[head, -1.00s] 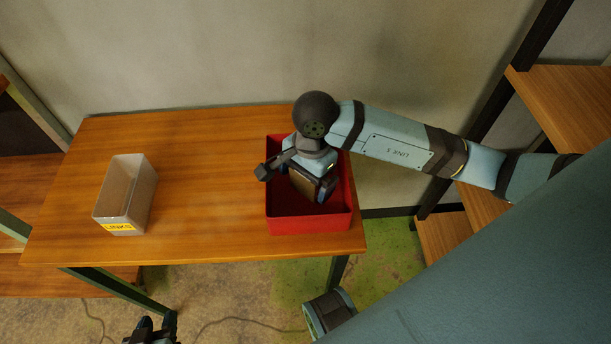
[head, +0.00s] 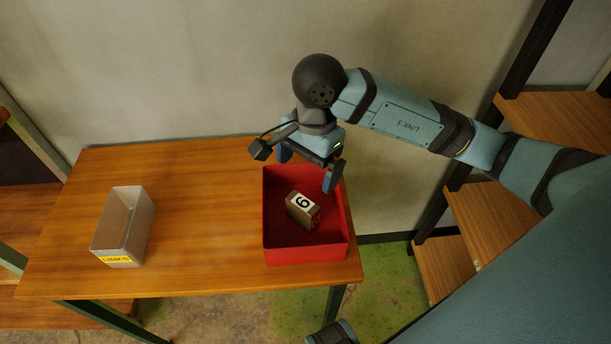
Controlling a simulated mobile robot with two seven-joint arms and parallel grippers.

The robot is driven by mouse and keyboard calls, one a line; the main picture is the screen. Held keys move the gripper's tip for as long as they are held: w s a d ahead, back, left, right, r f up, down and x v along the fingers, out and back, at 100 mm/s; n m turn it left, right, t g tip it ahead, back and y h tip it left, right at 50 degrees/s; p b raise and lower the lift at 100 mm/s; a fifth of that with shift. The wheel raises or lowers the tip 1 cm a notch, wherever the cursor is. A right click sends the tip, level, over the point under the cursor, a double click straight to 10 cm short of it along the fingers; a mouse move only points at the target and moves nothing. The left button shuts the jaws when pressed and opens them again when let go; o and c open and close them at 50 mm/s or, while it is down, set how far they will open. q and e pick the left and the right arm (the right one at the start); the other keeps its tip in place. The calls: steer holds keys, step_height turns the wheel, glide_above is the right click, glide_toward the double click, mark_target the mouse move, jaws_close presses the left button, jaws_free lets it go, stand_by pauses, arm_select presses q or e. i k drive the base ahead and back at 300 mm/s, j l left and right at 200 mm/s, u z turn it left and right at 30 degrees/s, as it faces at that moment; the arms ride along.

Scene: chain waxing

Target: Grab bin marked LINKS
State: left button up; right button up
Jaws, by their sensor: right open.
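The bin marked LINKS (head: 139,232) is a small pale grey open box with a yellow label on its front. It stands upright on the left part of the wooden table and looks empty. My right gripper (head: 304,178) is open and empty, above the back of the red bin, well to the right of the LINKS bin. My left gripper does not show.
A red bin (head: 306,256) stands at the table's right end. A brown box marked 6 (head: 302,211) lies inside it. The wooden table (head: 205,220) is clear between the two bins. Wooden shelves (head: 430,255) stand to the right.

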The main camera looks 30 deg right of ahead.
mark_target(120, 239)
steer(key=k+j, duration=0.7)
steer(key=k, duration=0.2)
